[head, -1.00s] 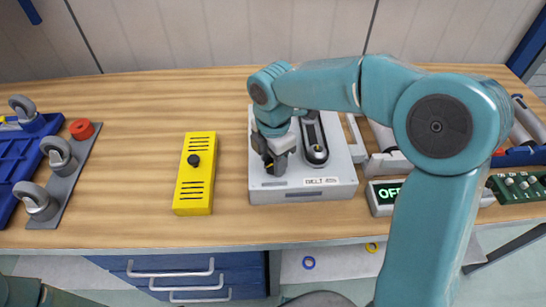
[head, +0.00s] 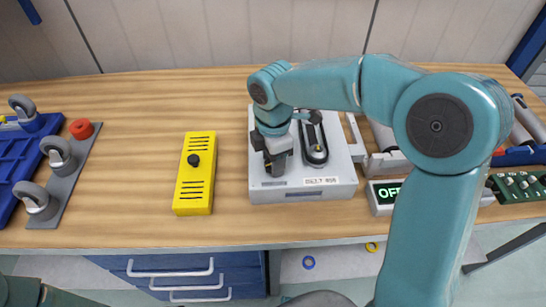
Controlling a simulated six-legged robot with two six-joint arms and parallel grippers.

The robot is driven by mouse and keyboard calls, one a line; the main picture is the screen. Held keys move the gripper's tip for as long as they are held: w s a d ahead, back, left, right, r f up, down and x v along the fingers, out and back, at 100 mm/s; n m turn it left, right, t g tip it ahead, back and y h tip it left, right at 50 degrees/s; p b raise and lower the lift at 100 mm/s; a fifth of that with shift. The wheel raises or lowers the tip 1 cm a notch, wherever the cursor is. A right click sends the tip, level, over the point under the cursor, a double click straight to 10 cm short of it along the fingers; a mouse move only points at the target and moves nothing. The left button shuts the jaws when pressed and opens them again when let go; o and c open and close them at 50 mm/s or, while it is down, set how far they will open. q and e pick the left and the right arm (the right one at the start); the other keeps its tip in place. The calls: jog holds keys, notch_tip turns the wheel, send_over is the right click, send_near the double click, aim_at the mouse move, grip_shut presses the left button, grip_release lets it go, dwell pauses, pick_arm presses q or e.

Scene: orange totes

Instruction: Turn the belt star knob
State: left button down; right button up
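The belt unit (head: 340,183) is a light grey box on the wooden bench, with a label on its front edge and a dark oval belt loop (head: 315,150) on top. My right gripper (head: 275,166) points down over the left part of the unit. Its dark fingers are at the place where a knob would be; the star knob itself cannot be made out behind them. Whether the fingers are open or closed on it is hidden. My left arm shows only as a teal part at the bottom left corner; its gripper is out of view.
A yellow box (head: 195,180) with a black knob stands left of the unit. Caster wheels on a grey plate (head: 78,165) and a blue tray (head: 18,165) lie far left. Bench between is clear.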

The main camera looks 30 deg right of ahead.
jog(key=o, duration=0.3)
notch_tip(320, 180, up, 16)
jog(key=p, duration=0.1)
jog(key=shift+r+p, duration=0.2)
jog(key=shift+p, duration=0.1)
dwell(0.4)
